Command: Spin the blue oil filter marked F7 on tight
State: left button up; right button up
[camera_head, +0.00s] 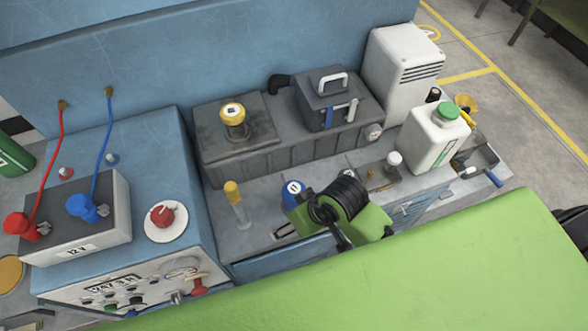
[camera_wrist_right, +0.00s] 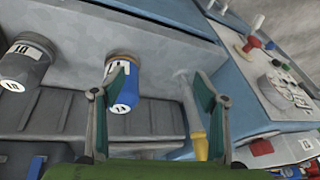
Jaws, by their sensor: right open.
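The blue oil filter (camera_head: 291,196) stands on the bench just left of my right gripper (camera_head: 338,205) in the head view. It has a white label whose marking is too small to read for sure. In the right wrist view the blue filter (camera_wrist_right: 124,90) shows an orange ring at one end and lies between the open fingers (camera_wrist_right: 160,78), nearer the left one. I cannot tell whether the fingers touch it. A grey filter (camera_wrist_right: 22,65) with a white label sits at the far left there. My left gripper is not in view.
A yellow-handled tool (camera_head: 234,194) stands left of the blue filter; its handle (camera_wrist_right: 199,135) is near the right finger. A dark block (camera_head: 215,148) with a yellow-capped part (camera_head: 234,116) is behind. A white jug (camera_head: 432,140) stands right, a battery (camera_head: 85,235) left.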

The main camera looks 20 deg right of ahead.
jog(key=w+a+r+n+g, duration=0.1)
jog(key=w+a+r+n, duration=0.15)
jog(key=w+a, duration=0.25)
notch_tip(320, 180, up, 4)
jog(key=g+h, duration=0.2)
send_over(291, 188)
jog(key=shift+s+r+m, duration=0.1)
jog(key=shift+s+m, duration=0.2)
jog(key=shift+m, duration=0.05)
jog(key=shift+w+d+r+h, duration=0.1)
jog(key=shift+d+h, duration=0.3)
jog(key=shift+d, duration=0.1)
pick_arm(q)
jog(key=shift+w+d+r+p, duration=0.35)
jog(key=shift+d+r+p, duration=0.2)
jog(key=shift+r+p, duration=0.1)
pick_arm(e)
notch_tip(291, 188, down, 14)
jog(key=shift+r, duration=0.25)
